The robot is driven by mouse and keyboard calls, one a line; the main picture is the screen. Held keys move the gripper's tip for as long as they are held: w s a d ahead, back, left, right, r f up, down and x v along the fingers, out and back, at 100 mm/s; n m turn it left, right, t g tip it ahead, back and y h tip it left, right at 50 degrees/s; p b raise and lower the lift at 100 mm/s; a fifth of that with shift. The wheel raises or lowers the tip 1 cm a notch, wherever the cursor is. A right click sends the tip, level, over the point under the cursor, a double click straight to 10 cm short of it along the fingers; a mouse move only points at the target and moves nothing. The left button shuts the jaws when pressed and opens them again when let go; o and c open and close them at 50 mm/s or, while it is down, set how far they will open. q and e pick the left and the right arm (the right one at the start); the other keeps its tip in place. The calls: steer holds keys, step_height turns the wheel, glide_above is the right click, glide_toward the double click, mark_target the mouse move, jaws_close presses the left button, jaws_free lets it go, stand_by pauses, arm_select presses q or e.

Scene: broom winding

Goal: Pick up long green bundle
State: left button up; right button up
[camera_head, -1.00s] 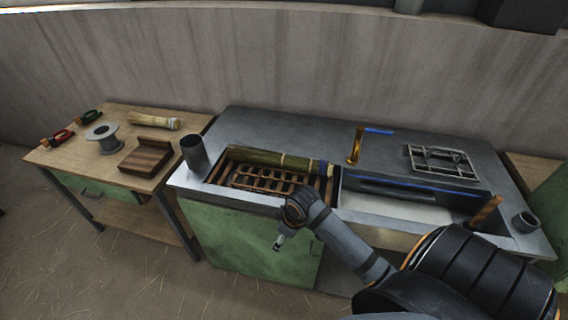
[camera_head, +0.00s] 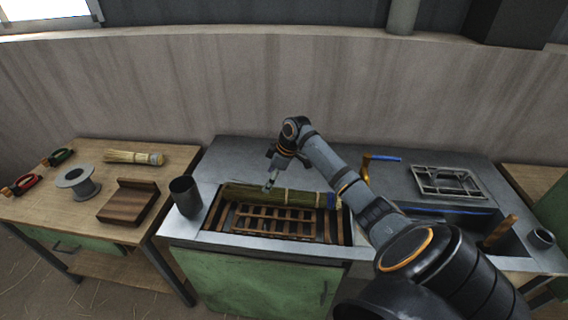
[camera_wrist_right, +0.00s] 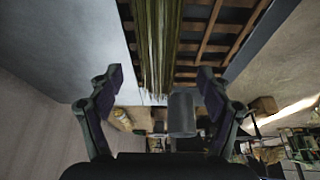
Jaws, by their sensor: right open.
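The long green bundle (camera_head: 290,196) lies along the back of the wooden slatted rack in the metal counter. In the right wrist view the bundle (camera_wrist_right: 158,45) runs away from the top, and its lower end shows ahead of the open fingers. My right gripper (camera_head: 270,184) is just above the bundle, left of its middle, pointing down. Its fingers stand apart with nothing between them in the right wrist view (camera_wrist_right: 158,88). Whether it touches the bundle cannot be told. My left gripper is not in view.
A dark metal cup (camera_head: 185,196) stands left of the rack (camera_head: 272,222). The left table holds a pale bundle (camera_head: 134,157), a spool (camera_head: 77,182), a wooden block (camera_head: 128,201) and pliers (camera_head: 22,184).

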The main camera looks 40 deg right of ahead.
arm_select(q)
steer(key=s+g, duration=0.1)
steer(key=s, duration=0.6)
arm_select(e)
steer(key=x, duration=0.2)
steer(key=shift+f, duration=0.35)
steer(key=p+x, duration=0.1)
steer(key=x, duration=0.2)
steer(key=shift+w+a, duration=0.1)
steer(key=shift+w, duration=0.15)
steer(key=x, duration=0.3)
steer(key=shift+s, duration=0.1)
steer(key=c, duration=1)
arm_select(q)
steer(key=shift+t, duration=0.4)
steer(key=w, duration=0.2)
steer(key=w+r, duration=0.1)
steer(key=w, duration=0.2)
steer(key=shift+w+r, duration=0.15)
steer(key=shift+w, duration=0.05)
arm_select(e)
steer(key=shift+c, duration=1.4)
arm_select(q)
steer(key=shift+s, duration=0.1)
arm_select(e)
steer(key=shift+r, duration=0.1)
